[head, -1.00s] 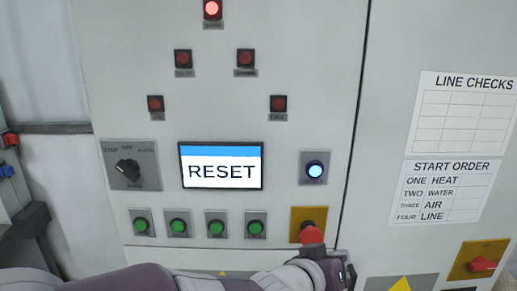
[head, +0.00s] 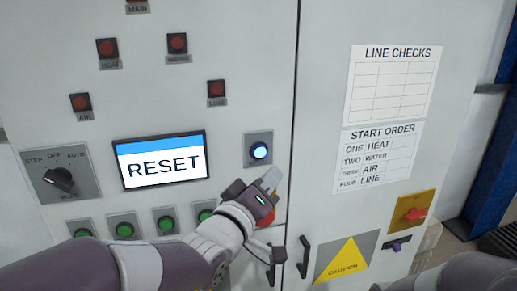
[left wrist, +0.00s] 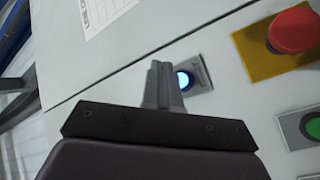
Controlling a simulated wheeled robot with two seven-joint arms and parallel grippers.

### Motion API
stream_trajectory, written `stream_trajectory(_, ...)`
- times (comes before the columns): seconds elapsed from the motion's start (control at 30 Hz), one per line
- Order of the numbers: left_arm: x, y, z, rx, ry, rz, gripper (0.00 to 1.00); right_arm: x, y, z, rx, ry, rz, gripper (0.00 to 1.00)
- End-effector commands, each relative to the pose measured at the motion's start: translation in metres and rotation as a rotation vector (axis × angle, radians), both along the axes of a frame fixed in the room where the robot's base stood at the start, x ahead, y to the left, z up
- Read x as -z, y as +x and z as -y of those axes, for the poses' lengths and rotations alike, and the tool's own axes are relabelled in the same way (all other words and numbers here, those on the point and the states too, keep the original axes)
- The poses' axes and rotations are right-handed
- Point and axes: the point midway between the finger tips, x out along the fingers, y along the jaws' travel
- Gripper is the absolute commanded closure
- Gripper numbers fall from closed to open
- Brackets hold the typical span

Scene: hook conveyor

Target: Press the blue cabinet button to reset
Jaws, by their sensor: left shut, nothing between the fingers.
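The blue button (head: 259,151) glows on a grey square plate to the right of the cabinet screen, which reads RESET (head: 164,164). My left gripper (head: 272,178) is shut and empty, its fingertips just below the button in the head view. In the left wrist view the shut fingers (left wrist: 160,75) point toward the cabinet face, and the glowing blue button (left wrist: 183,80) shows just right of them, partly hidden. I cannot tell whether the fingers touch the panel. My right gripper is not in view.
A red mushroom button (left wrist: 294,29) on a yellow plate is close to my left gripper and partly hidden in the head view. Green buttons (head: 124,230) line the lower panel. A mode knob (head: 60,180) is at left, a red switch (head: 414,214) at right.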

Motion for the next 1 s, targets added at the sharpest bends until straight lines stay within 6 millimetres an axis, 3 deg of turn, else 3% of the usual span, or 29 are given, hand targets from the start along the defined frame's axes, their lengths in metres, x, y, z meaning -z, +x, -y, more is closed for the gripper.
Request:
stream_trajectory(0.2,-0.002,0.031,-0.011,-0.003,0.001,-0.003,1.0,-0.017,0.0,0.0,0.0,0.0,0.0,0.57)
stream_trajectory(0.4,0.0,0.051,-0.017,-0.001,0.001,0.0,1.0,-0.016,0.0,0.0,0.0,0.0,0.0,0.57)
stream_trajectory(1.0,0.0,0.058,-0.019,0.0,0.002,-0.001,1.0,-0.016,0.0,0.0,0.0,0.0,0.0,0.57)
